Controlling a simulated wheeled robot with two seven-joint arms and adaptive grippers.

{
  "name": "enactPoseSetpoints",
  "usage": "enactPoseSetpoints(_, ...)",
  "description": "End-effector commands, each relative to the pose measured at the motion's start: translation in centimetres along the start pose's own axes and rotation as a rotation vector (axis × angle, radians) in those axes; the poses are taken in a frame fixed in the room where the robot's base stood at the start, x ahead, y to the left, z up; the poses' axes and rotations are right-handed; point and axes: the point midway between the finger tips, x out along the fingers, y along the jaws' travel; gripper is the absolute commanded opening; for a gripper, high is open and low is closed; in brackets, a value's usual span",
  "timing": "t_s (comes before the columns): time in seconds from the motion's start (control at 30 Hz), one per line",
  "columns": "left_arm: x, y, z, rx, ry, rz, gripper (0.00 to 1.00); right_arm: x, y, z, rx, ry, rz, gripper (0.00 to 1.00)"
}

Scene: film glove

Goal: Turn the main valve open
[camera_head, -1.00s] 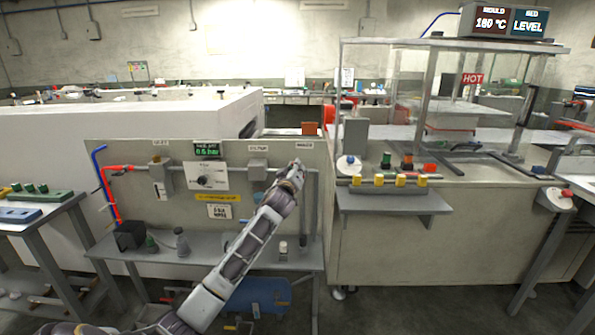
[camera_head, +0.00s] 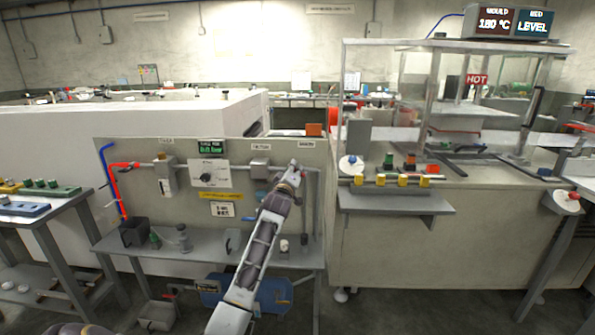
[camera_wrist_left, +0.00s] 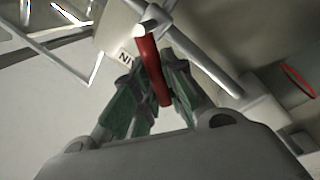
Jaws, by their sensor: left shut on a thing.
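A red lever (camera_wrist_left: 152,70) on a grey pipe fitting shows in the left wrist view, between the fingers of my left gripper (camera_wrist_left: 155,95). The gripper is shut on it, near its free end. Part of a white label (camera_wrist_left: 126,56) shows beside the fitting. In the head view my left gripper (camera_head: 291,173) is at the right end of the panel's pipe (camera_head: 230,163), under a small label (camera_head: 307,144) too blurred to read. There my gripper and wrist hide the lever. My right gripper is not in view.
The panel carries a round dial (camera_head: 206,178), a green display (camera_head: 211,147) and a red hose (camera_head: 118,195) at its left. A grey shelf (camera_head: 200,253) below holds small fittings. A blue tank (camera_head: 272,291) is underneath. A machine (camera_head: 450,240) stands close on the right.

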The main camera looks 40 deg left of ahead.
Motion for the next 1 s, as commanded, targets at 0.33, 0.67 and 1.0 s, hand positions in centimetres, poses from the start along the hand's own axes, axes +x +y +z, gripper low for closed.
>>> enactPoseSetpoints(0.33,-0.1,-1.4,0.1,-0.194,0.035,0.003,0.00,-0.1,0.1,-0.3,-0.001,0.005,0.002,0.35)
enactPoseSetpoints(0.67,-0.2,-2.2,0.4,-0.377,0.071,0.010,0.00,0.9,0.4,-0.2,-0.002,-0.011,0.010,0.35)
enactPoseSetpoints(1.0,-0.3,-3.0,0.8,-0.549,0.106,0.017,0.00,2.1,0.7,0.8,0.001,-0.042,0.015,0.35)
